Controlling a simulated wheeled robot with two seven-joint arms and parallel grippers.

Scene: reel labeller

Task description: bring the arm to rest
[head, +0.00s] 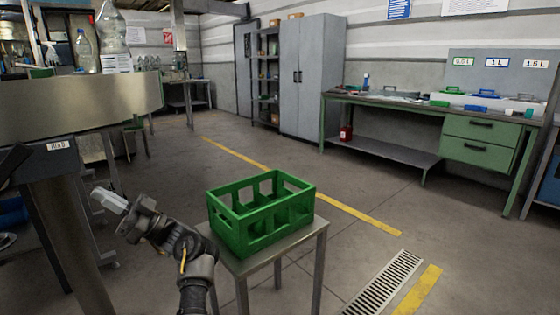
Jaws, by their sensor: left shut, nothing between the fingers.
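My left gripper (110,200) is in the lower left of the head view, at the end of my dark arm. It is shut and empty. It is in the air between the metal machine at the left and the small stool with the green crate. The green crate (238,232) stands upright on the stool, to the right of my left arm and apart from the gripper. My right gripper is not in view.
The stool (309,232) has a metal top. A steel machine (75,103) carrying clear bottles (112,32) stands close at the left. A green workbench (400,125) is at the back right, with a grey cabinet (313,75) beside it. Open floor lies between.

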